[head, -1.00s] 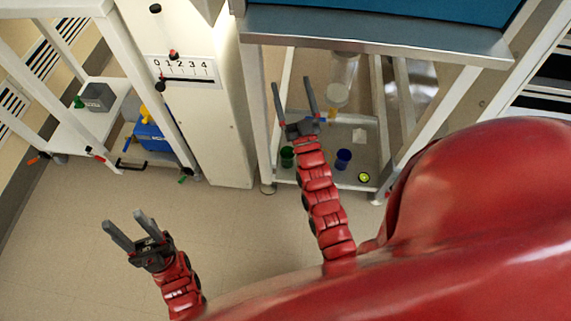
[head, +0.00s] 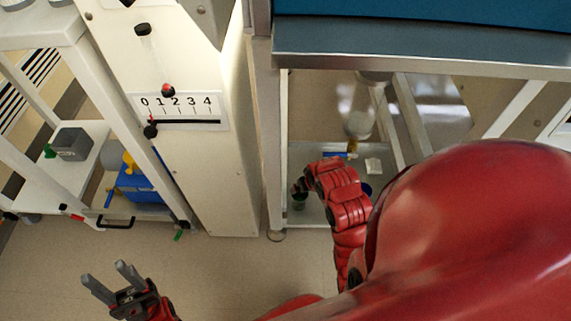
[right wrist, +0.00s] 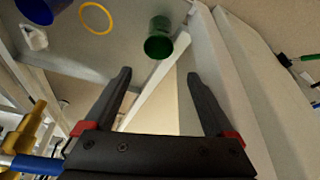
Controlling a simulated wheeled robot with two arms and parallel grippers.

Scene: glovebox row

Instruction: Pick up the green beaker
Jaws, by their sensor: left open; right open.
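The green beaker (head: 299,201) is on the low shelf (head: 316,217) under the blue-topped cabinet. In the head view only a small part shows, just below the end of my right arm. In the right wrist view the green beaker (right wrist: 158,42) is beyond the fingertips, between their lines and apart from them. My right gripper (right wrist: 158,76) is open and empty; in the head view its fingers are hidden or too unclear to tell. My left gripper (head: 104,272) is open and empty over the floor at the lower left.
A blue beaker (head: 367,188) is partly hidden behind my right arm. A yellow ring (right wrist: 96,18) and a white object (right wrist: 33,38) lie nearby. A pale shelf post (right wrist: 225,70) runs close to the right finger. The floor (head: 240,270) is clear.

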